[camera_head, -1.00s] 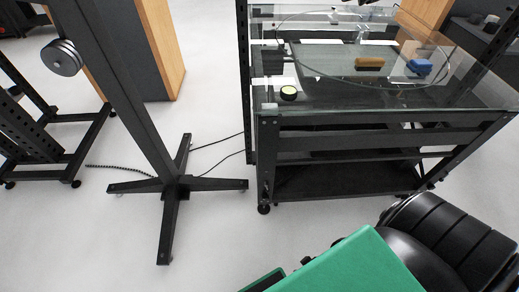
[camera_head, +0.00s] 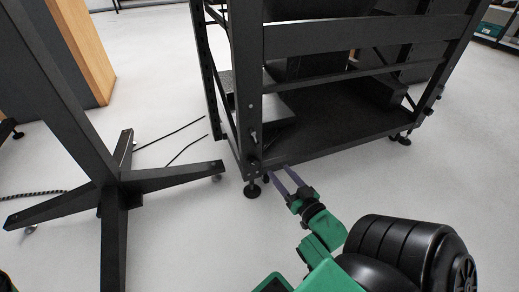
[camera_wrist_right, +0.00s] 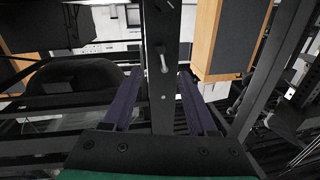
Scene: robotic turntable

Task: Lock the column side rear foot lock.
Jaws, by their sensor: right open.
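The black frame's near corner post (camera_head: 250,100) has a lever-like handle (camera_head: 253,137) on its face. A round foot (camera_head: 252,190) stands on the floor under this post. My right gripper (camera_head: 281,170) is open and empty, with two purple fingers pointing toward the frame's lower bar just right of the foot. In the right wrist view, my fingers (camera_wrist_right: 159,82) lie on either side of a dark upright post, with a metal lever (camera_wrist_right: 163,62) on it. I cannot tell whether they touch the post. My left gripper is not in view.
A black column (camera_head: 65,110) with a cross-shaped base stands on the floor at left. Cables (camera_head: 170,130) run from it toward the frame. A low dark shelf (camera_head: 330,125) spans the frame. The pale floor (camera_head: 180,240) between column and my right arm is clear.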

